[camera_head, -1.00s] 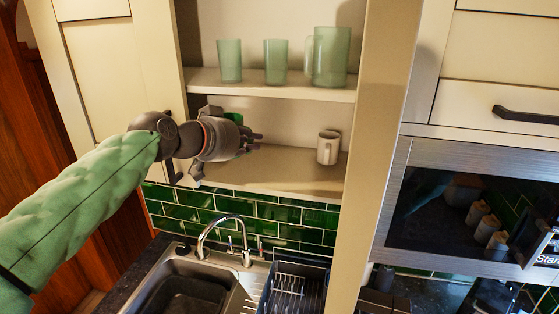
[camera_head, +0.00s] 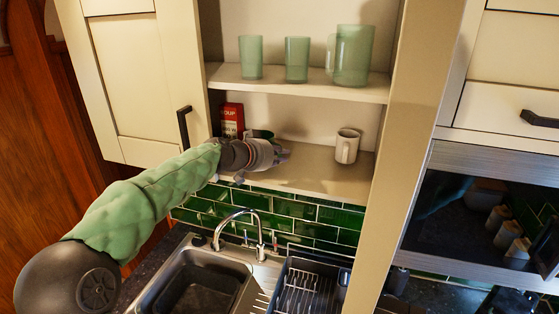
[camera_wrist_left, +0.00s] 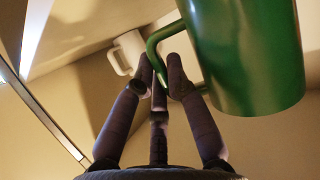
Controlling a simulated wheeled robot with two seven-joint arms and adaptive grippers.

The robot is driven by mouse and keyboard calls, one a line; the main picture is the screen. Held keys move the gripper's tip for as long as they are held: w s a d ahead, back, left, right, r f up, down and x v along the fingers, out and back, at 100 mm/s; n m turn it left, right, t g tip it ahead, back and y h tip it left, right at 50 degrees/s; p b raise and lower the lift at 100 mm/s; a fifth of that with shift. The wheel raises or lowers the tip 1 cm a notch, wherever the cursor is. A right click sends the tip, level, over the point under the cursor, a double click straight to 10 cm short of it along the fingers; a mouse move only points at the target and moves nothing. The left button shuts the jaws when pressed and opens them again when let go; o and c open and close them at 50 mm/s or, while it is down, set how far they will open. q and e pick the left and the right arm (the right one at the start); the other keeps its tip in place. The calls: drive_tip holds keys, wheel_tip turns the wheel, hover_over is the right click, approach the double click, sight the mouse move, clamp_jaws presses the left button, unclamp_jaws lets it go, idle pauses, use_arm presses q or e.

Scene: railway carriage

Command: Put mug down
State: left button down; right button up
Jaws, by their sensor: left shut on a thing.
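A green mug (camera_wrist_left: 248,55) fills the upper right of the left wrist view. My left gripper (camera_wrist_left: 165,78) is shut on its handle, with the mug's body to the right of the fingers. In the head view my left gripper (camera_head: 280,155) reaches into the lower shelf of the open cupboard. There the green mug (camera_head: 262,134) is mostly hidden behind the gripper, with only a bit of its rim showing. Whether the mug touches the shelf cannot be told. My right gripper is not in view.
A white mug (camera_head: 346,147) stands on the lower shelf (camera_head: 318,180) to the right. A red box (camera_head: 232,119) stands at the shelf's left. Green glasses and a jug (camera_head: 354,56) stand on the upper shelf (camera_head: 300,87). The open door (camera_head: 140,80) is left; the sink (camera_head: 190,285) is below.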

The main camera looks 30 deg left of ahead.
use_arm(q)
drive_tip(key=shift+f, duration=0.75)
drive_tip(key=shift+f, duration=0.15)
drive_tip(key=c, duration=1.3)
unclamp_jaws()
drive_tip(key=shift+o, duration=0.2)
